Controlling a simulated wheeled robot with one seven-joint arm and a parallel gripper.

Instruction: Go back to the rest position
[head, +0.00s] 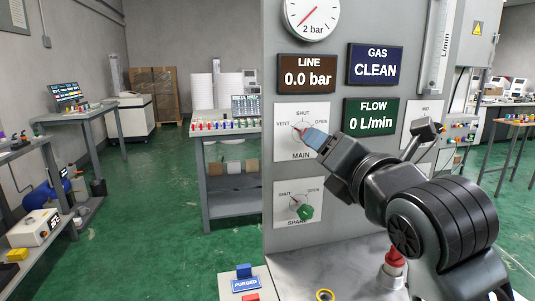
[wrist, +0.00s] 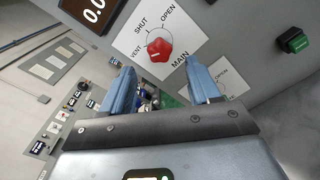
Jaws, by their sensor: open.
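The MAIN valve panel (head: 296,150) is on the grey machine front in the head view. Its red knob (wrist: 159,49) shows in the wrist view, with its white mark on the VENT side. My gripper (head: 316,138) has blue fingers and reaches in from the right, in front of the MAIN panel, hiding part of it. In the wrist view my gripper (wrist: 162,88) is open and empty, with the fingers wide apart. The red knob lies beyond the fingertips, with no contact visible there. My arm is stretched out, not folded.
Signs read LINE 0.0 bar (head: 307,75), GAS CLEAN (head: 375,65) and FLOW 0 L/min (head: 371,117). A PURGED block (head: 244,283) stands at the front. Green floor (head: 165,210) is open at left.

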